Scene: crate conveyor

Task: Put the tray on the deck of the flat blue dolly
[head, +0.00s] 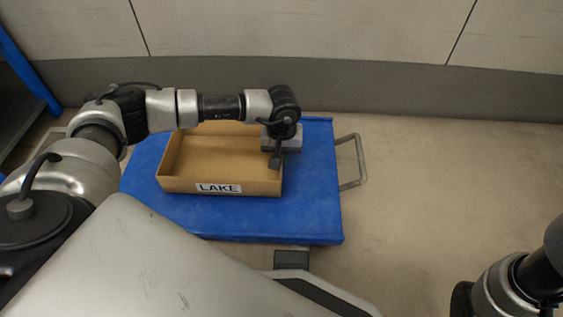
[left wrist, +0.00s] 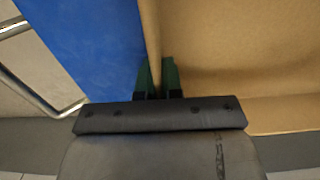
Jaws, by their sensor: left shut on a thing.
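The tray (head: 225,183) is a tan open box with a LAKE label on its near wall. It is over the deck of the flat blue dolly (head: 310,215), towards the deck's left and middle; I cannot tell whether its bottom touches the deck. My left gripper (head: 275,160) is shut on the tray's right wall. In the left wrist view the tray's wall (left wrist: 150,35) runs between the two green-black fingers (left wrist: 156,80), with the blue deck (left wrist: 85,40) on its left. Of my right arm, only a part shows at the lower right; its gripper is out of view.
A grey metal handle (head: 352,163) sticks out from the dolly's right side. A blue-framed rack (head: 28,70) stands at the far left. A panelled wall (head: 300,30) closes the back. The floor (head: 440,190) right of the dolly is clear.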

